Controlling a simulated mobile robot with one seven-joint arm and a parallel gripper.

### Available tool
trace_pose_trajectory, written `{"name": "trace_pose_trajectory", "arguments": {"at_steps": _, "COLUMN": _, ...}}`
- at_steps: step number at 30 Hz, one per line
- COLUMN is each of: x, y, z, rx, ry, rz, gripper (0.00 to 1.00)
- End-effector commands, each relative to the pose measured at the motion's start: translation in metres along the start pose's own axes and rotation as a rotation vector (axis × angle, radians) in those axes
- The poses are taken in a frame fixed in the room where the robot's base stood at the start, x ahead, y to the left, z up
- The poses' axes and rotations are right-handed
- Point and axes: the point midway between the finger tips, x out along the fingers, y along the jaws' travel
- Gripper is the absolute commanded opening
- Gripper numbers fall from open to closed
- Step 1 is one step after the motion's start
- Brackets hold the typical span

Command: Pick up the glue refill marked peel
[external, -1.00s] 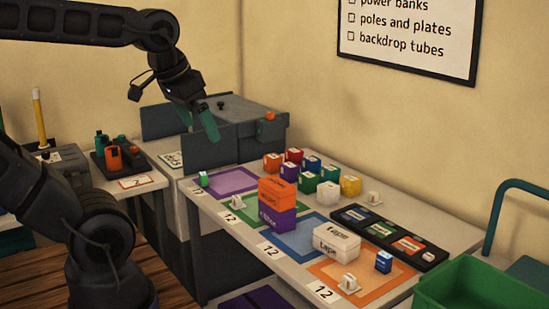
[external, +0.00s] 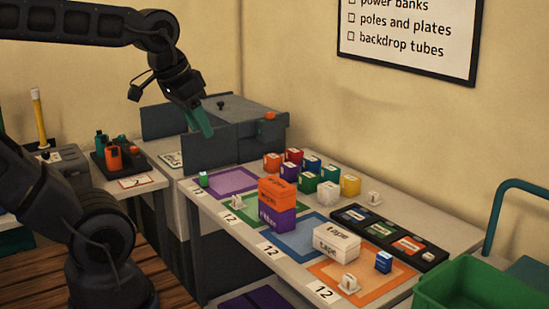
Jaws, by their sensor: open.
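No label reading "peel" is legible in the external view, so I cannot tell which item is the glue refill marked peel. Small coloured blocks with tiny labels stand in a cluster at the back of the table, among them an orange block (external: 272,162), a purple block (external: 289,170), a green block (external: 307,182) and a yellow block (external: 350,185). My gripper (external: 200,123), with teal fingers, is open and appears empty.
Stacked orange boxes (external: 286,190) on a purple box (external: 277,218) and white tape boxes (external: 336,243) stand mid-table. A black tray (external: 352,211) with coloured cards lies right. A green crate (external: 470,290) is front right. The purple mat (external: 237,181) looks mostly bare.

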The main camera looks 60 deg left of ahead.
Motion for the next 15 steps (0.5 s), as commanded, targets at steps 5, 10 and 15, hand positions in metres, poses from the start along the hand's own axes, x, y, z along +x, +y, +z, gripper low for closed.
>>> {"name": "trace_pose_trajectory", "arguments": {"at_steps": 5, "x": 0.002, "y": 0.001, "z": -0.002, "rx": -0.009, "ry": -0.005, "rz": 0.007, "gripper": 0.45}}
{"name": "trace_pose_trajectory", "arguments": {"at_steps": 10, "x": 0.014, "y": 0.009, "z": -0.017, "rx": -0.08, "ry": -0.043, "rz": 0.058, "gripper": 0.45}}
{"name": "trace_pose_trajectory", "arguments": {"at_steps": 15, "x": 0.036, "y": 0.024, "z": -0.04, "rx": -0.211, "ry": -0.112, "rz": 0.132, "gripper": 0.45}}
